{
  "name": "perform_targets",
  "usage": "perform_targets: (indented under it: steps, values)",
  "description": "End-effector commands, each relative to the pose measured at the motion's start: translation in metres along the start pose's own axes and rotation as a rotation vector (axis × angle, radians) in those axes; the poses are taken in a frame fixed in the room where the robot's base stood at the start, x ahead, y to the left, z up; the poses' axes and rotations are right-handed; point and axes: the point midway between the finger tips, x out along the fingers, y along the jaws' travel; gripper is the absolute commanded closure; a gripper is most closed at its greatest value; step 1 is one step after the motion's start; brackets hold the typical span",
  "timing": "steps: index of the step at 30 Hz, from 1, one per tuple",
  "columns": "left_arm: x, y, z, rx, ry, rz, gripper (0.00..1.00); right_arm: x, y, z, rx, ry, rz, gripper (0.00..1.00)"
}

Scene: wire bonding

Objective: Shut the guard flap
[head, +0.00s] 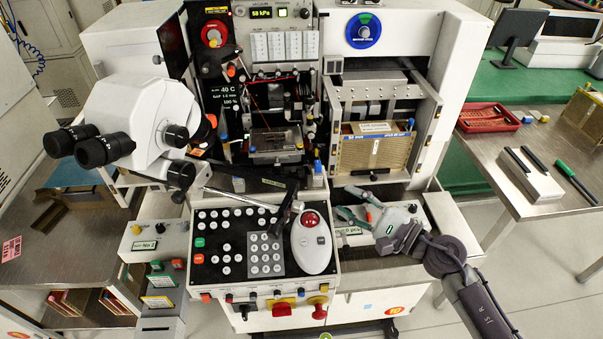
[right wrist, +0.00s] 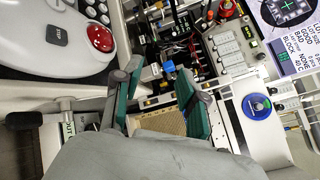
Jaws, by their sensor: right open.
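A dark, narrow panel (head: 262,182), which looks like the guard flap, lies low in front of the bonding station, above the keypad console. A dark upright piece (head: 289,201) stands at its right end, and I cannot tell whether it is part of the flap. My right gripper (head: 347,202) is open and empty, right of the panel and apart from it. In the right wrist view the green-padded fingers (right wrist: 160,72) are spread, with the machine front beyond them. My left gripper is not in view.
The keypad console (head: 228,222) with a white trackball unit (head: 311,246) and red ball is left of my right gripper. A microscope (head: 130,120) overhangs the left. A brown magazine (head: 374,154) stands in a frame behind the gripper. A steel table (head: 520,215) is right.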

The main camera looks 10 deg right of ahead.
Motion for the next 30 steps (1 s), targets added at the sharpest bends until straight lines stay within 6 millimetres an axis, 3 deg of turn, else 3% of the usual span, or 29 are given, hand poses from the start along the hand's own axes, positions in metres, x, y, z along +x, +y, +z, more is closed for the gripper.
perform_targets:
  steps: [5, 18, 24, 30]
  values:
    - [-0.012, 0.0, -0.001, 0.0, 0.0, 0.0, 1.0, 0.021, -0.003, 0.003, -0.005, -0.003, 0.003, 0.59]
    - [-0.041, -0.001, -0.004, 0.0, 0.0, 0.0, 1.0, 0.111, -0.001, 0.003, 0.0, -0.004, 0.002, 0.59]
    - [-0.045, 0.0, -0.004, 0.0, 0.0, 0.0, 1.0, 0.132, 0.0, 0.001, -0.001, -0.002, 0.001, 0.59]
    - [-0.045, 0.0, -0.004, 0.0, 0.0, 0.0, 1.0, 0.137, 0.001, 0.001, -0.002, -0.002, 0.002, 0.59]
